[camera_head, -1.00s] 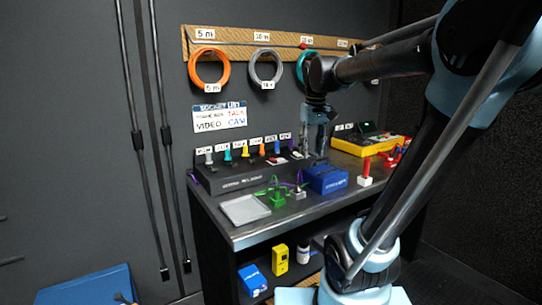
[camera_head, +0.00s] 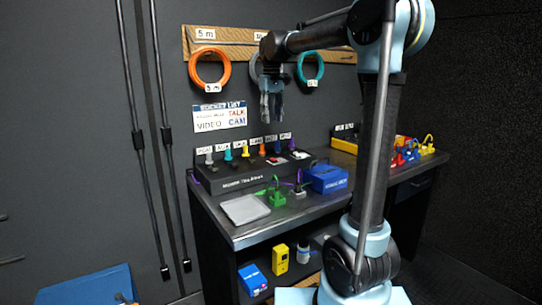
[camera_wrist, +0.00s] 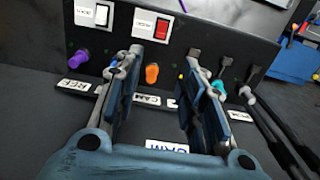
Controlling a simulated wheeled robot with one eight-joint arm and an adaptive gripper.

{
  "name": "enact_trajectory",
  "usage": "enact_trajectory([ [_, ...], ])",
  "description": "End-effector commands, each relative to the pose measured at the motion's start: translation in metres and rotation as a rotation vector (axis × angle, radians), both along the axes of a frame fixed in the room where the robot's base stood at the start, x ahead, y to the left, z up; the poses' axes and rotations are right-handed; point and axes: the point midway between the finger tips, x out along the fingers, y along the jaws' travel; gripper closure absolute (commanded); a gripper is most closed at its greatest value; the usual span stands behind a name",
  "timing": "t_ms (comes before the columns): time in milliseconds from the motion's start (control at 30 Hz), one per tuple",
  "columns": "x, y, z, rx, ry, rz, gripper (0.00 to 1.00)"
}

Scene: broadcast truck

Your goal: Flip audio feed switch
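A black switch panel (camera_head: 240,182) with a row of coloured plugs stands at the back left of the desk. Two rocker switches are on it: a red one (camera_wrist: 157,26) in a white frame and a white one (camera_wrist: 96,14) to its left in the wrist view. Small labels sit beside them, too small to read surely, so I cannot tell which is the audio feed switch. My gripper (camera_head: 271,108) hangs fingers down above the panel, apart from it. In the wrist view my gripper (camera_wrist: 163,58) is open and empty, its fingers either side of an orange plug (camera_wrist: 152,74).
A grey tray (camera_head: 245,209), a green plug (camera_head: 277,198) and a blue box (camera_head: 327,179) lie on the desk in front of the panel. A yellow case (camera_head: 344,145) is at the back right. Coiled cables (camera_head: 209,69) hang on the wall behind my gripper.

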Motion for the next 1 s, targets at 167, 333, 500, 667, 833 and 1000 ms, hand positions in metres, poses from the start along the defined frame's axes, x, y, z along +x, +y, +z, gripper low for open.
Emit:
enact_trajectory([
  [167, 0.000, 0.000, -0.030, 0.000, 0.000, -0.001, 0.63],
  [333, 0.000, -0.001, -0.060, 0.000, 0.000, -0.001, 0.63],
  [500, 0.000, -0.001, -0.089, 0.000, 0.000, -0.001, 0.63],
  [667, 0.000, -0.001, -0.116, 0.000, 0.000, -0.001, 0.63],
  [833, 0.000, -0.001, -0.140, 0.000, 0.000, -0.001, 0.63],
  [1000, -0.001, -0.001, -0.155, 0.000, 0.000, -0.001, 0.63],
])
